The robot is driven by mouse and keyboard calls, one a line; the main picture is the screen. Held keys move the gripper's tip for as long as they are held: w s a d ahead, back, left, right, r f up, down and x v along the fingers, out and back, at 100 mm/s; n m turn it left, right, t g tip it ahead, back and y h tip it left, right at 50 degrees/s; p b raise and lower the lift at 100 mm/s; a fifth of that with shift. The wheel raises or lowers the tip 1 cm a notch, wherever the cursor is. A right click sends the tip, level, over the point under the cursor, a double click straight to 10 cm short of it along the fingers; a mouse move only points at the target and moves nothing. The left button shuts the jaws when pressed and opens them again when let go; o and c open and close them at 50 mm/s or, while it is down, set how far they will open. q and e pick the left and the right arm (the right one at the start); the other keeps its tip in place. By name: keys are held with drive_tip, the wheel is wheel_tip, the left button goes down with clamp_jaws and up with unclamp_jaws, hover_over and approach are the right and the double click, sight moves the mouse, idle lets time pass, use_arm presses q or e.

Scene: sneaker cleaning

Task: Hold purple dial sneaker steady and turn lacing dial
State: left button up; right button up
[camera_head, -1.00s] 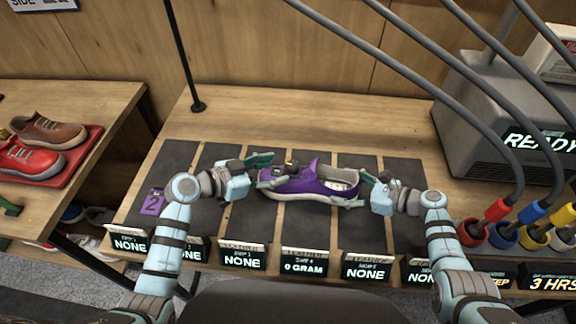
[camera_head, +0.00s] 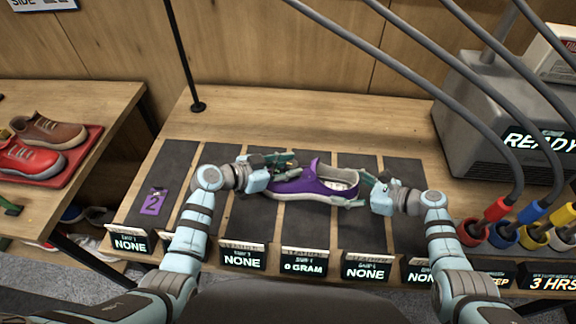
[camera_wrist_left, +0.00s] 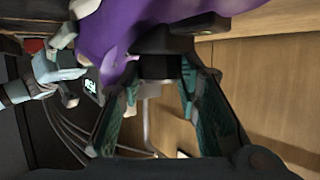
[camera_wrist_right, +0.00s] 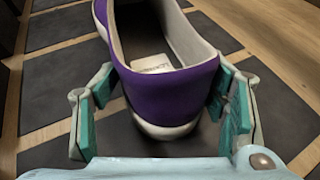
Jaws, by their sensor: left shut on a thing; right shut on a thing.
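The purple dial sneaker (camera_head: 308,187) lies upright with a pale sole on the dark mats, toe to the left. My right gripper (camera_head: 364,190) is shut on its heel. In the right wrist view, the right fingers (camera_wrist_right: 160,108) stand on both sides of the purple heel (camera_wrist_right: 172,92). My left gripper (camera_head: 284,161) is over the front top of the sneaker. In the left wrist view, a dark lacing dial (camera_wrist_left: 160,66) sits between the left fingers (camera_wrist_left: 158,92), which are shut on it. The head view mostly hides the dial behind the left gripper.
Several small display signs (camera_head: 304,261) line the table's front edge. A grey machine (camera_head: 505,115) with hoses and coloured connectors stands at right. A red tray (camera_head: 75,170) with shoes is on the left table.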

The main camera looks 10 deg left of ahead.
use_arm(q)
drive_tip(key=m+g, duration=0.1)
drive_tip(key=m+g+h, duration=0.1)
drive_tip(key=m+g, duration=0.1)
drive_tip(key=shift+w+a+h, duration=0.1)
drive_tip(key=shift+w+h, duration=0.1)
drive_tip(key=shift+h, duration=0.1)
drive_tip(key=shift+m+g+h, duration=0.3)
drive_tip(key=shift+m+g, duration=0.3)
drive_tip(key=shift+g, duration=0.1)
drive_tip(key=o, duration=1.1)
drive_tip(key=shift+o, duration=0.2)
drive_tip(key=shift+a, duration=0.1)
drive_tip(key=v, duration=1.2)
